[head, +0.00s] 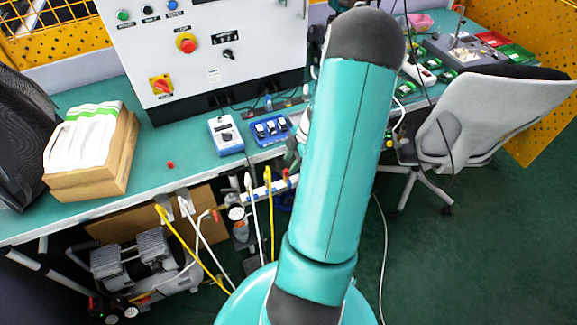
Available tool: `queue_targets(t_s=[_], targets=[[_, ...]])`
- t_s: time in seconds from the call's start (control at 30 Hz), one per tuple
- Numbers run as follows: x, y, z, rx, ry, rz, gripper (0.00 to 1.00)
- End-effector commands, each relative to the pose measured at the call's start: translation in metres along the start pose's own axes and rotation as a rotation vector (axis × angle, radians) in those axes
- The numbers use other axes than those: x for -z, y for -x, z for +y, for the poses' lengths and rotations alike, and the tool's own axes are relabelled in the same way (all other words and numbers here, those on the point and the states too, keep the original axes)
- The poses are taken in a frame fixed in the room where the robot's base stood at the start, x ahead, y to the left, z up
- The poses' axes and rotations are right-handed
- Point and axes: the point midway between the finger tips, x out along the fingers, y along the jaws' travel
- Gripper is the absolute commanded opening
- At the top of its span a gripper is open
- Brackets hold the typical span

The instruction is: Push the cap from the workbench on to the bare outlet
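A small red cap (170,165) lies on the green workbench (190,185), between the wooden box and the blue-and-white meter, apart from both. Below the bench's front edge is a blue-and-white manifold (262,189) with yellow and white hoses on it. A small red piece (286,173) shows at its right end. I cannot tell which outlet is bare, as the outlets are small and my arm covers part of this area. My teal arm stands across the middle of the view, and I cannot make out my gripper or its fingers.
A wooden box (118,165) with white packs stands at the left. A meter (225,135), a blue switch block (270,129) and a control cabinet (205,50) stand behind. A compressor (150,262) is under the bench. A grey chair (480,115) is at right; open floor lies before it.

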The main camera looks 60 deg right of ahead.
Motion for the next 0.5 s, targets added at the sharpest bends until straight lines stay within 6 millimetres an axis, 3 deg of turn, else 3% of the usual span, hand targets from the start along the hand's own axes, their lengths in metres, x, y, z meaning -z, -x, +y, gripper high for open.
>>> queue_targets(t_s=[0.3, 0.5], targets=[[-0.001, 0.072, 0.001, -0.004, -0.001, -0.003, 0.39], [0.000, 0.099, 0.001, -0.002, 0.000, -0.001, 0.39]])
